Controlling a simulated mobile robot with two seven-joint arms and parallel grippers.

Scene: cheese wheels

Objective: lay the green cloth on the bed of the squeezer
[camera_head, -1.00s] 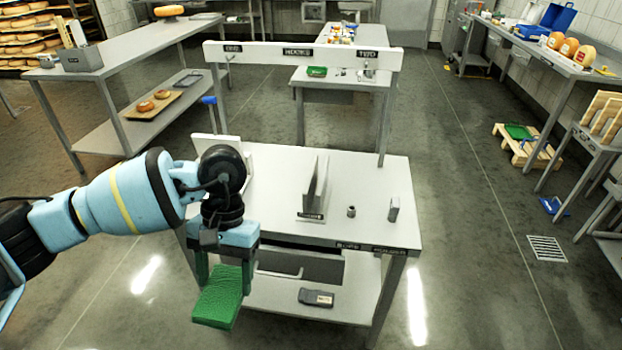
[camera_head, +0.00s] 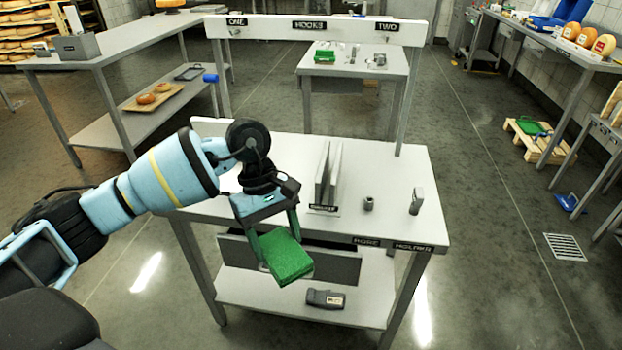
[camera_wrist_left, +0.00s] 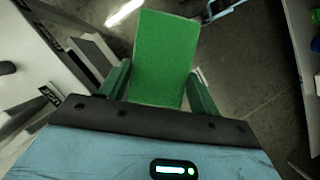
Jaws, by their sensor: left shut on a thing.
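My left gripper (camera_head: 277,240) is shut on the green cloth (camera_head: 288,258), which looks like a flat, folded pad. It holds the cloth in the air at the near side of the white bench (camera_head: 385,170), in front of the bench's drawer. In the left wrist view, the cloth (camera_wrist_left: 165,58) stands out between the two green fingers. I cannot clearly make out which thing is the squeezer. Upright grey plates (camera_head: 328,175) with a small, unreadable label stand on the bench. My right gripper is not in view.
On the bench stand a small grey cylinder (camera_head: 368,204) and a small upright block (camera_head: 416,202). A board (camera_head: 350,30) reading ONE, HOOKS, TWO spans its back. A dark device (camera_head: 326,298) lies on the lower shelf (camera_head: 260,290). Open floor lies to the right.

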